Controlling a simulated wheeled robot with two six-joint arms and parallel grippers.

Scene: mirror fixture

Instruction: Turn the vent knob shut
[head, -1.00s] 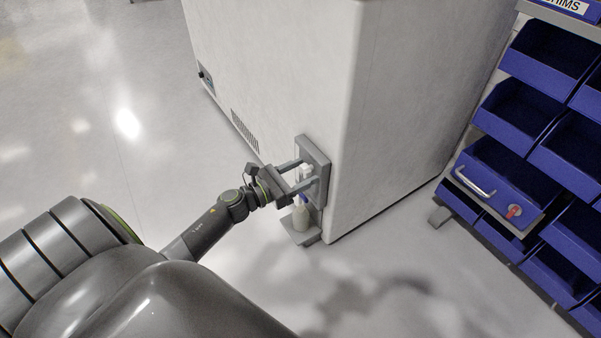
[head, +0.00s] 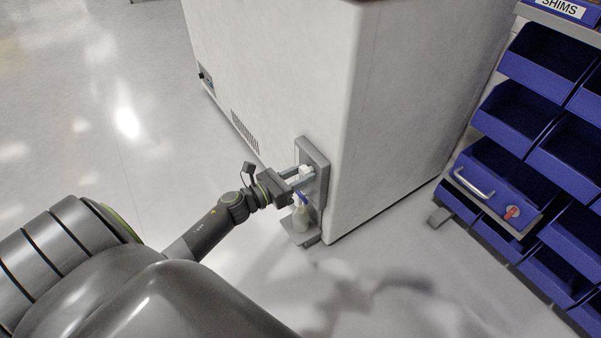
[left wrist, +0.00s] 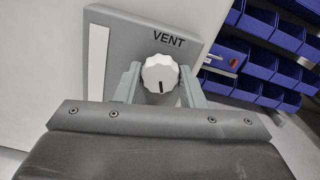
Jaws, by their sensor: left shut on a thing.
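The white vent knob (left wrist: 160,74) is in the left wrist view, on a grey plate (left wrist: 125,35) marked VENT. A dark pointer line on the knob points down in that view. My left gripper (left wrist: 160,82) is shut on the knob, one finger on each side of it. In the head view the left gripper (head: 300,176) reaches the grey plate (head: 318,160) on the side of the white cabinet, and the knob (head: 306,171) is partly hidden by the fingers. My right gripper is not in view.
A spray bottle (head: 301,217) with a blue top stands on a small grey shelf (head: 303,236) just below the gripper. The white cabinet (head: 290,70) rises behind the plate. A rack of blue bins (head: 500,170) with a red knob (head: 512,212) stands at the right.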

